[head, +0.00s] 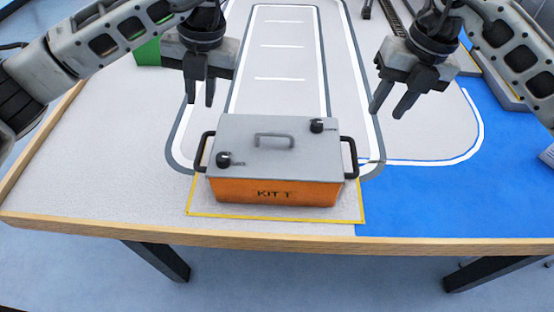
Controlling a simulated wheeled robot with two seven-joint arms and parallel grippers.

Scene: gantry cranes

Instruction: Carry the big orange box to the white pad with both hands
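The big orange box (272,192) has a grey lid, a top handle, two black knobs and a black handle on each short side. It sits near the table's front edge inside a yellow outline (230,213). My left gripper (201,98) is open and empty, above and behind the box's left end. My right gripper (392,106) is open and empty, above and behind the box's right end, out to its right. Neither touches the box. I cannot clearly make out a white pad.
The table (90,160) has a wooden rim and a white-lined road marking running away from the box. A blue area (440,205) covers the right front. A green object (147,54) stands at the back left. The left side of the table is clear.

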